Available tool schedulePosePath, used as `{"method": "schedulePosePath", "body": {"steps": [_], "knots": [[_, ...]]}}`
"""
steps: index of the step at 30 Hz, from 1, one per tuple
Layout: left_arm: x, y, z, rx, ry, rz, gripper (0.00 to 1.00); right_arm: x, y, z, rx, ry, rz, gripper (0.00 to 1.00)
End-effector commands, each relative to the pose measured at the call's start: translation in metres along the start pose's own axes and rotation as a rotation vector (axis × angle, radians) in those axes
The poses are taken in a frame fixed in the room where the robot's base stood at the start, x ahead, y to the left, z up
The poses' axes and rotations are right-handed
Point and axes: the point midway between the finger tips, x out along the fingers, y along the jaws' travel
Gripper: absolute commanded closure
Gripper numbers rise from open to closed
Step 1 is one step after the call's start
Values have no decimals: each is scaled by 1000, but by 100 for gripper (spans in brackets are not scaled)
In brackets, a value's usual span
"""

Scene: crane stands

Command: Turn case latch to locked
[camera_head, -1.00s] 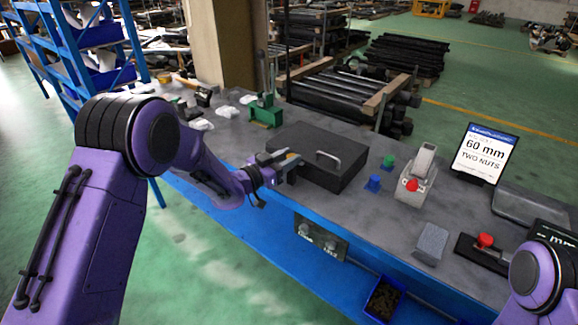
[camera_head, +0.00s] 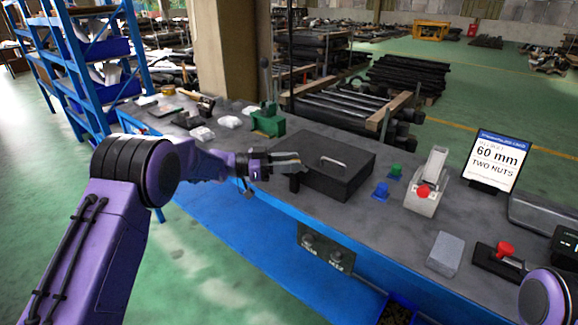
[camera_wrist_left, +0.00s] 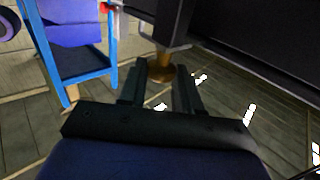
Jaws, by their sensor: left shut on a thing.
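The dark case (camera_head: 335,180) sits shut on the grey workbench, with a light metal handle (camera_head: 334,162) on its lid. My left gripper (camera_head: 297,163) is at the case's left end.
A green tool (camera_head: 268,121) stands behind the case. Blue (camera_head: 381,190) and green (camera_head: 396,170) pieces, a red-button device (camera_head: 425,190), a grey block (camera_head: 445,253) and a "60 mm TWO NUTS" display (camera_head: 497,160) are to the right. A blue shelf (camera_head: 90,50) stands left.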

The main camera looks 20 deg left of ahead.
Motion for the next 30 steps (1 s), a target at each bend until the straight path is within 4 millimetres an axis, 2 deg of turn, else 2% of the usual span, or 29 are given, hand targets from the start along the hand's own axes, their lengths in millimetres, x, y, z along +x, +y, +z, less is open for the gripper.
{"method": "schedulePosePath", "body": {"steps": [12, 13, 15, 25, 30], "knots": [[0, 0, -3, 2, 6, 7, 98, 0, 0, 0, 0, 0, 0, 100], [0, 0, -3, 2, 6, 7, 64, 0, 0, 0, 0, 0, 0, 100], [0, 0, -3, 2, 6, 7, 42, 0, 0, 0, 0, 0, 0, 100], [-4, -1, -1, 1, 3, 5, 42, 2, 0, 1, 0, 0, 0, 100], [-35, -1, 2, 2, 4, 2, 42, 11, -1, 5, 0, 0, 0, 100]]}}
